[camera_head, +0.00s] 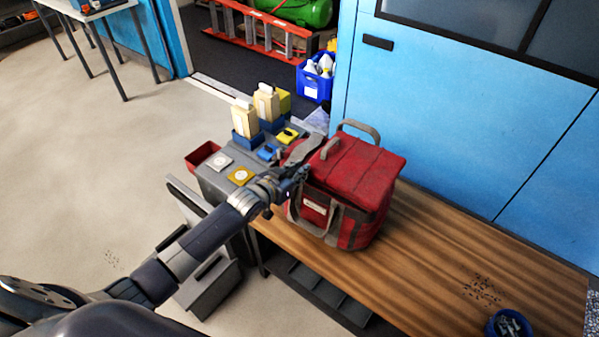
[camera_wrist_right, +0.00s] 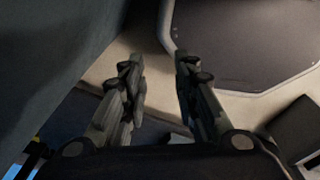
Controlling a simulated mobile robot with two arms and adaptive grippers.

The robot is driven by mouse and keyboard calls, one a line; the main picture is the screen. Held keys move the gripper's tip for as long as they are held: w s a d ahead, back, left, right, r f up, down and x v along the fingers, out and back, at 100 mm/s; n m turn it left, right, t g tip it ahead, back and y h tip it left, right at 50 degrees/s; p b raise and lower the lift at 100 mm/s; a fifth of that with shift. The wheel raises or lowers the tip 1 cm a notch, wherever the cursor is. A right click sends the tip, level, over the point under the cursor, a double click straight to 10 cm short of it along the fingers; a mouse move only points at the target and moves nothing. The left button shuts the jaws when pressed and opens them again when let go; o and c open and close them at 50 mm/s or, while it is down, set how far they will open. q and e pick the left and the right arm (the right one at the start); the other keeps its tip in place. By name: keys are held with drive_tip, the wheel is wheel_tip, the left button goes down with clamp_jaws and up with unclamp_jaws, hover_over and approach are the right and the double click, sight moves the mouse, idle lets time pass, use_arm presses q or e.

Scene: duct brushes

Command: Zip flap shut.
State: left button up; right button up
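A red bag (camera_head: 352,185) with grey straps stands upright on the wooden bench. Its red top flap (camera_head: 358,162) lies over the opening, with a grey handle above it. I cannot make out the zip or its pull. My left gripper (camera_head: 298,180) is at the bag's left upper side, close to the flap's edge; whether it touches is unclear, and its fingers are too small and dark to read. My right gripper (camera_wrist_right: 158,72) shows only in the right wrist view; its two fingers are apart with nothing between them.
Blue doors (camera_head: 470,120) stand behind. A red bin (camera_head: 203,157) is further left.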

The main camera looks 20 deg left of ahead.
use_arm(q)
drive_tip(key=o, duration=0.4)
drive_tip(key=v, duration=1.2)
drive_tip(key=shift+s+a, duration=0.1)
use_arm(e)
drive_tip(key=shift+w+a, duration=0.1)
drive_tip(key=shift+w, duration=0.6)
